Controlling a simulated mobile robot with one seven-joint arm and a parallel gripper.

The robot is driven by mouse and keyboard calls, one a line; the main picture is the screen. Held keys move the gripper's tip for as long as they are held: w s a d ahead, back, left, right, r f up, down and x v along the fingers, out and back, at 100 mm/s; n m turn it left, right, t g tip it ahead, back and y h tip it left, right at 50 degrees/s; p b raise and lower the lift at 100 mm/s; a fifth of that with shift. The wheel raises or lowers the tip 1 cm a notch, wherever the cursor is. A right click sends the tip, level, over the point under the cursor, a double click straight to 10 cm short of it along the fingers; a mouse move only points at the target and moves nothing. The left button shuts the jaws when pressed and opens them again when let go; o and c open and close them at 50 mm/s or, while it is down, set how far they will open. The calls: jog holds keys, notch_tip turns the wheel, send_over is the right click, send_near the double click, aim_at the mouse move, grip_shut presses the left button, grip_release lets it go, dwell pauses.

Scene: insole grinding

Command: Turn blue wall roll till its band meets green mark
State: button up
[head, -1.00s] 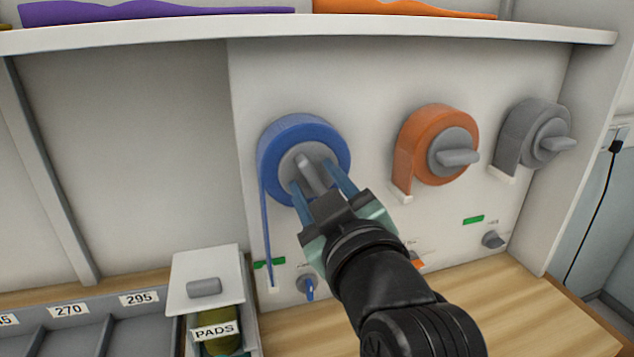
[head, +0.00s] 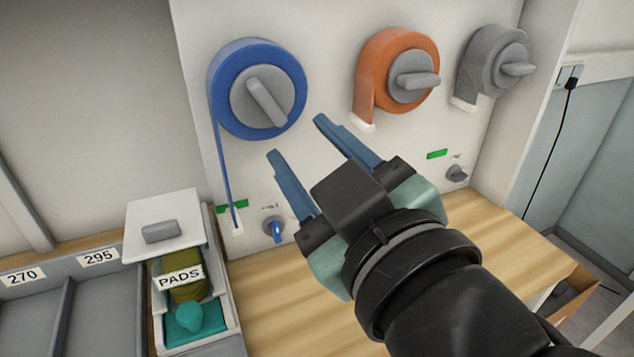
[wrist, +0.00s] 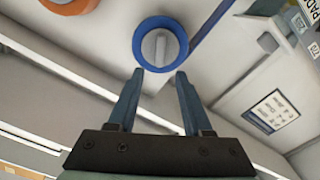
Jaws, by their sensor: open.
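The blue roll (head: 229,52) is mounted on the white wall panel, with a grey hub and raised grip bar (head: 266,102) tilted down to the right. Its blue band (head: 223,165) hangs from the left side down to a white end piece (head: 236,226), which reaches below the green mark (head: 233,206). My gripper (head: 297,135) is open and empty, below and right of the roll and clear of the grip bar. In the wrist view the blue roll (wrist: 180,34) appears beyond the two open fingertips (wrist: 160,72), with the bar between them in the picture.
An orange roll (head: 374,48) and a grey roll (head: 481,57) hang to the right; another green mark (head: 437,154) is below. A small blue knob (head: 275,230) sits beneath the blue roll. A PADS box (head: 216,270) stands at left. Wooden counter (head: 270,285) is mostly clear.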

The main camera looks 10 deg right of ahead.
jog(key=b+v, duration=0.2)
jog(key=b, duration=0.3)
jog(key=shift+f+b, duration=0.2)
jog(key=shift+b, duration=0.1)
jog(key=shift+r, duration=0.1)
jog(key=a+r+m+t+h+p, duration=0.1)
jog(key=r+m+t+p, duration=0.2)
jog(key=r+p, duration=0.3)
jog(key=s+a+r+m+t+h+p, duration=0.1)
jog(key=r+p, duration=0.5)
jog(key=r, duration=0.7)
jog(key=s+a+r+m+t+h+p, duration=0.1)
jog(key=r+m+t+p, duration=0.4)
jog(key=r, duration=0.5)
jog(key=shift+a+r+t+h+p, duration=0.3)
jog(key=shift+a+t+h+p, duration=0.15)
jog(key=shift+a+h, duration=0.35)
